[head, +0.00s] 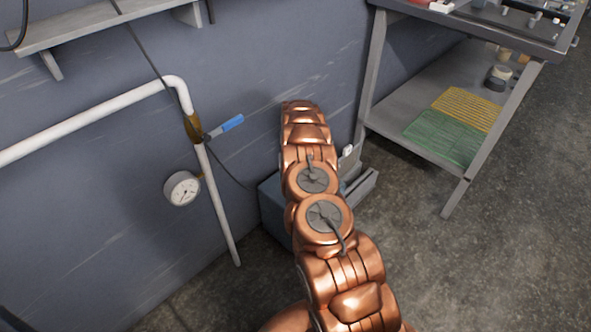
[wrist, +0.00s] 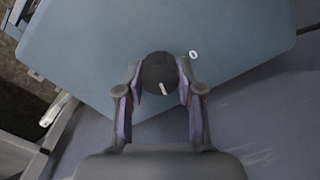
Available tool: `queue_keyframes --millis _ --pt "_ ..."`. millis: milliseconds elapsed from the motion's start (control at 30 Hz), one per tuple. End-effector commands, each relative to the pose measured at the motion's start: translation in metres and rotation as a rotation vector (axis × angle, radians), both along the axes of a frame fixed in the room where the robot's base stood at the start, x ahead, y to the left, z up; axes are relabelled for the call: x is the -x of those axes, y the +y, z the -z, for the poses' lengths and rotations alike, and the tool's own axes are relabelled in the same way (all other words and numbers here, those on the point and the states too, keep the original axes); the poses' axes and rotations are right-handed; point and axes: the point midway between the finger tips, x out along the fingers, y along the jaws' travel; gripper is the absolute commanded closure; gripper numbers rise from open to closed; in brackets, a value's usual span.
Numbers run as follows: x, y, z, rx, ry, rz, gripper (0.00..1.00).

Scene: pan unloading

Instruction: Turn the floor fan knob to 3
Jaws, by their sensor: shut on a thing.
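The round dark knob (wrist: 158,70) sits on the flat blue-grey face of the fan housing (wrist: 230,35) in the wrist view. A short white pointer mark shows on the knob's lower part. A white "0" is printed on the housing just up and right of the knob; the number 3 does not show. My gripper (wrist: 161,78) has its two fingers on either side of the knob, shut on it. In the head view the blue-grey housing (head: 272,208) stands low by the wall, partly hidden behind my arm, which also hides my gripper and the knob.
A white pipe (head: 219,200) with a blue-handled valve (head: 228,126) and a round gauge (head: 182,189) runs down the wall on the left. A metal workbench (head: 400,105) with a lower shelf stands to the right. Open concrete floor (head: 520,250) lies at the lower right.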

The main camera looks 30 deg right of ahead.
Motion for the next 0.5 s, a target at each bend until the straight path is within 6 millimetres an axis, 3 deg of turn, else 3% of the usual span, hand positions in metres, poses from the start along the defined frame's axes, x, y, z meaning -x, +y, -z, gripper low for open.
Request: queue_keyframes --millis 500 --pt "-0.0014 -0.0006 -0.0027 0.002 -0.005 0.484 0.98"
